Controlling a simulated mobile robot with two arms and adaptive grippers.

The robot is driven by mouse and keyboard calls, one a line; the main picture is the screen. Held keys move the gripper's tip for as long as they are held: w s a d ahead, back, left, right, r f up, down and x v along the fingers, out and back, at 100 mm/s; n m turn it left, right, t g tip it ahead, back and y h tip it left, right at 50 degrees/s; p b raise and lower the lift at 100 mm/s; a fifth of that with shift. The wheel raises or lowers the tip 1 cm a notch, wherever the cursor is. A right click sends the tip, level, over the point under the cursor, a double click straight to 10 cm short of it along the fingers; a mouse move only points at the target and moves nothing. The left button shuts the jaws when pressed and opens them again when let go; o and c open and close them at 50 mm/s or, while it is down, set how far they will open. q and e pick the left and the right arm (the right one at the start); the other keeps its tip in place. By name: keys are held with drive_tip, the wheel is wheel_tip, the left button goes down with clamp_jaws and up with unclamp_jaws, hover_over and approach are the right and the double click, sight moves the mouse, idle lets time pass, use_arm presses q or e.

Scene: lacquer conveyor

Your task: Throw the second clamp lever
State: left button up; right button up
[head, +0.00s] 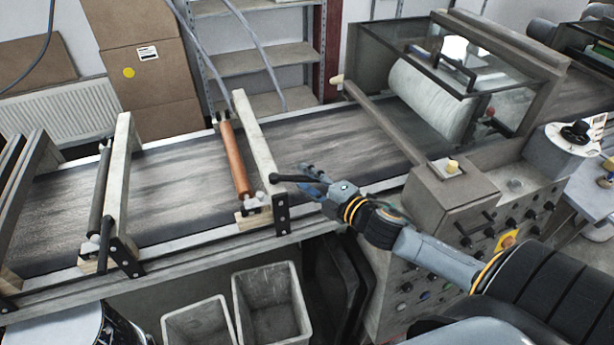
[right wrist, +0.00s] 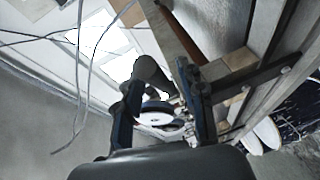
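The second clamp lever (head: 287,178) is a dark bar beside the orange-brown roller (head: 234,160), lying roughly level across the picture above a black bolted bracket (head: 282,213). My right gripper (head: 308,180) is at the lever's right end, its fingers apart. In the right wrist view, the fingers of my right gripper (right wrist: 166,98) show a gap, with a dark round-ended cylinder, probably the lever (right wrist: 150,72), near the left finger. I cannot tell whether they touch. Another clamp lever (head: 105,244) stands upright at the left station. My left gripper is not in view.
The dark conveyor belt (head: 175,185) runs across the back. Two grey bins (head: 272,308) stand below its front edge. A machine with a glass-covered white roller (head: 432,98) and a knobbed control panel is to the right. Cardboard boxes (head: 155,75) are behind.

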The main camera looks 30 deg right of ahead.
drive_tip(key=shift+w, duration=0.25)
clamp_jaws()
